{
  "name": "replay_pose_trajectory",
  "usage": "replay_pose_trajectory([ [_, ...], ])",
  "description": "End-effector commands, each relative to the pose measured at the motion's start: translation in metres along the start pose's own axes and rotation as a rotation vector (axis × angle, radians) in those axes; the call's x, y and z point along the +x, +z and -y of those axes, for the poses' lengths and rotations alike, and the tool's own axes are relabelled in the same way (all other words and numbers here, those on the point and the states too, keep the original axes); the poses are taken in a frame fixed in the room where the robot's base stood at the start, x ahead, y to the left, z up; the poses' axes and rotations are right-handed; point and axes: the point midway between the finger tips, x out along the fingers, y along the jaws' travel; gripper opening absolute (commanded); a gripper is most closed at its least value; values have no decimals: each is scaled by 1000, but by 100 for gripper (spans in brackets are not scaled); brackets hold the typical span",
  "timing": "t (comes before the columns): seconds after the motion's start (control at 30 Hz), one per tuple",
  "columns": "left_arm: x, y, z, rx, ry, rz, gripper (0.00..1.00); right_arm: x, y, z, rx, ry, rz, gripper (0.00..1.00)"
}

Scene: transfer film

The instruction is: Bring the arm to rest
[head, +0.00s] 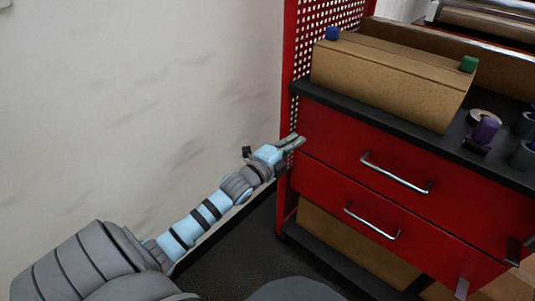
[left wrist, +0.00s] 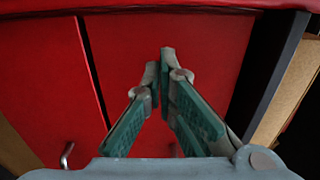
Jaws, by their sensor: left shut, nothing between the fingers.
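My left arm reaches from the lower left of the head view toward the red cabinet. My left gripper (head: 297,142) is at the cabinet's left front edge, by the upper drawer. It is shut and empty. In the left wrist view the green-padded fingers (left wrist: 163,62) come together at the tips, in front of the red cabinet face (left wrist: 215,45). I cannot tell if the tips touch it. My right gripper is in neither view.
The red drawer cabinet (head: 340,145) has metal handles (head: 395,173). A white wall (head: 140,90) is at left. Dark floor (head: 235,240) is clear below the arm.

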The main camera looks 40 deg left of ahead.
Motion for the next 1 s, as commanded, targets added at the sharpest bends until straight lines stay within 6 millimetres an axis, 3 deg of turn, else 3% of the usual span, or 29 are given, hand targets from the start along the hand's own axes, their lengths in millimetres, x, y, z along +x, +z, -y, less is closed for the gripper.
replay_pose_trajectory([
  [0.03, -11, 0, 9, 4, 9, 1, 0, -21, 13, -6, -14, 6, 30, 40],
  [0.07, -18, -1, 10, 4, 9, -2, 0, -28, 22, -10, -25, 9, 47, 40],
  [0.17, -35, -1, -4, 11, 10, -9, 0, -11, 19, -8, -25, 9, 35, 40],
  [0.43, -83, 0, -6, 11, 12, -5, 0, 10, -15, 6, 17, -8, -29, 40],
  [0.6, -95, -1, -1, 4, 6, -5, 0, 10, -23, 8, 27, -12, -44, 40],
  [0.83, -96, -1, -1, -20, 10, -4, 0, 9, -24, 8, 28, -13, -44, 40],
  [0.93, -95, 18, -27, -78, 74, 38, 0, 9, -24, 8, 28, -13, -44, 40],
  [1.0, -99, 45, -68, -158, 159, 113, 0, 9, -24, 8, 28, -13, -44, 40],
])
